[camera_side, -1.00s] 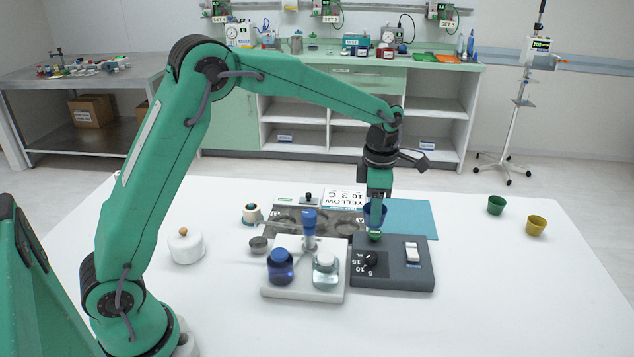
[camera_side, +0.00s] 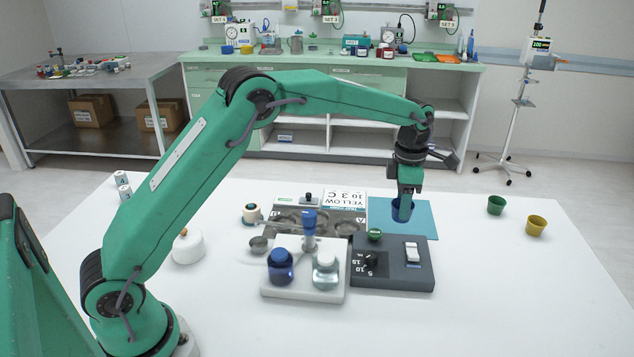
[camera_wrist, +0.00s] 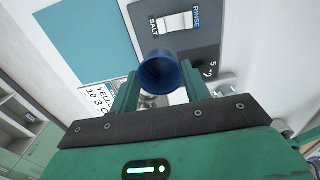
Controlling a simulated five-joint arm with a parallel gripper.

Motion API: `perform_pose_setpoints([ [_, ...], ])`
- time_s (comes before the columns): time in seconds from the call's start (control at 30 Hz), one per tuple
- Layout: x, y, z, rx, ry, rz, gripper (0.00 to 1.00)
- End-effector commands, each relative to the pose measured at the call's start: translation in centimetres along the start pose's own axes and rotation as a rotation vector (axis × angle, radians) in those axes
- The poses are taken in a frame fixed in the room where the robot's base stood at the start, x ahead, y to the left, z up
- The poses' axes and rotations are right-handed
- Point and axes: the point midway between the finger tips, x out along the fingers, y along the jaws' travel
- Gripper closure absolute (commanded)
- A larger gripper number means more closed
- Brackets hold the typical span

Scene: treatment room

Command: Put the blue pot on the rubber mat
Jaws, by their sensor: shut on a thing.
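The blue pot (camera_side: 402,210) is held between the fingers of my gripper (camera_side: 406,200), which is shut on it. In the wrist view the pot (camera_wrist: 160,73) sits between my fingertips (camera_wrist: 158,92). The teal rubber mat (camera_side: 425,219) lies flat on the white table behind the dark control box. In the side view the pot appears in front of the mat's left half; I cannot tell its exact height. In the wrist view the mat (camera_wrist: 78,40) is at upper left, apart from the pot.
The dark box (camera_side: 400,275) with a green knob and white switch stands in front of the mat. A white stand with bottles (camera_side: 300,285) is left of it. A metal tray (camera_side: 300,220) adjoins the mat's left.

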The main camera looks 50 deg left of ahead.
Motion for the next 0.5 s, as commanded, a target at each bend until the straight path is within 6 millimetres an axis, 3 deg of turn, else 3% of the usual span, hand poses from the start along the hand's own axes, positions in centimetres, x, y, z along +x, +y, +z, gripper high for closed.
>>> perform_pose_setpoints([
  [0.5,4.6,7.3,-2.2,-0.004,0.000,0.000,0.74],
])
